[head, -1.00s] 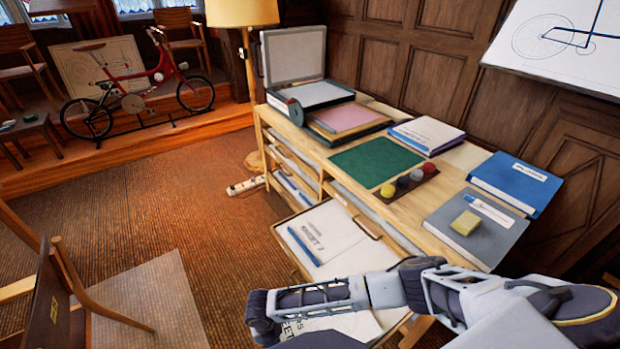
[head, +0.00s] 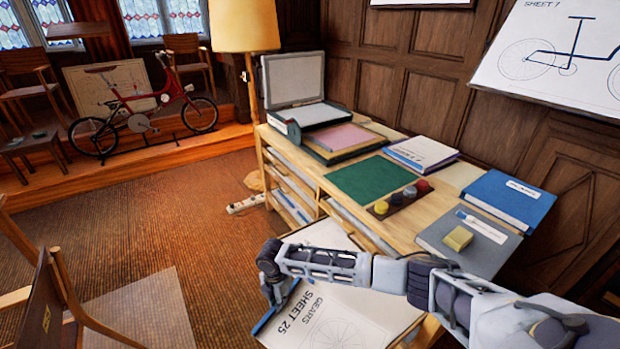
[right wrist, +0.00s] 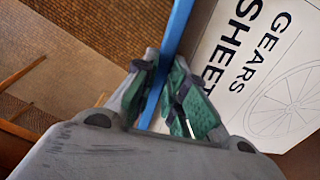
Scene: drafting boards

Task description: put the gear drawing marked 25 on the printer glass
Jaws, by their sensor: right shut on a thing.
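The gear drawing (head: 325,315), a white sheet lettered GEARS SHEET 25 with part of a wheel figure, has a blue strip (right wrist: 176,32) along its left edge. My right gripper (head: 275,301) is shut on that strip; the right wrist view shows its green-padded fingers (right wrist: 165,92) on either side of it. The forearm covers part of the sheet in the head view. The printer glass (head: 320,114) is the pale panel of the flatbed at the table's far end, its lid (head: 292,78) standing open. My left gripper is not in view.
On the wooden table are a pink-topped box (head: 343,137), a green mat (head: 373,178), small pots (head: 395,198), folders (head: 508,198) and a yellow block (head: 458,238). A wooden chair (head: 50,300) stands at lower left.

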